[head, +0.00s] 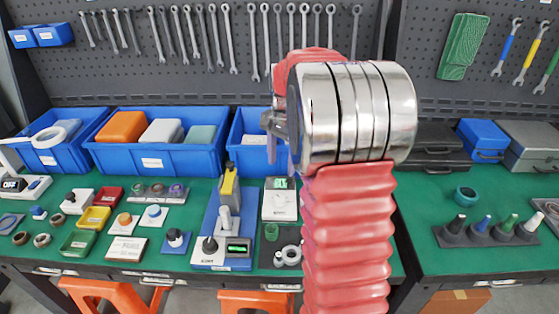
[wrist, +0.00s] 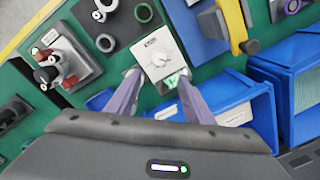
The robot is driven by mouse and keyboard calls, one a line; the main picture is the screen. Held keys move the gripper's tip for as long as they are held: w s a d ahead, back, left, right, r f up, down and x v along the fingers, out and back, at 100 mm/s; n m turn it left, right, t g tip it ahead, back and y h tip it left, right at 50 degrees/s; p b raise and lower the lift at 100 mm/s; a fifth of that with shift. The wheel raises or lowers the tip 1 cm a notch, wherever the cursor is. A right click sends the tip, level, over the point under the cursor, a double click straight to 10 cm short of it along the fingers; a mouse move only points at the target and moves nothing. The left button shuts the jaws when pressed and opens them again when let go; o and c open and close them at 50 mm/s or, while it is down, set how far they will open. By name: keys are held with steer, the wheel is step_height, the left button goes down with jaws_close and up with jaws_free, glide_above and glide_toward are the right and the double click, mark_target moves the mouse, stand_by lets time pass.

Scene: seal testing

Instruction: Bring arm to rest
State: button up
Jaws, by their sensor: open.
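My arm (head: 345,235), with red ribbed sleeves and shiny metal rings, rises in the middle of the head view and hides part of the bench. My gripper (wrist: 158,75) shows in the wrist view with its two grey-purple fingers spread apart and nothing between them in hold. The same kind of box (head: 280,203) stands on the green bench in the head view, just left of my arm.
Blue bins (head: 155,163) line the back of the bench. A blue-based test stand with a yellow top (head: 229,185) is left of my arm. Small parts and trays (head: 95,218) cover the left bench. Wrenches hang on the back panel.

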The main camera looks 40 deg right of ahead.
stand_by(0.4)
steer(key=s+a+r+n+t, duration=0.2)
steer(key=s+a+r+n, duration=0.1)
steer(key=s+a+n, duration=0.4)
steer(key=s+a+r+n+t, duration=0.3)
steer(key=s+a+n, duration=0.5)
steer(key=s+a, duration=0.6)
steer(key=a+r, duration=0.1)
steer(key=a, duration=0.4)
steer(key=shift+s, duration=0.25)
stand_by(1.0)
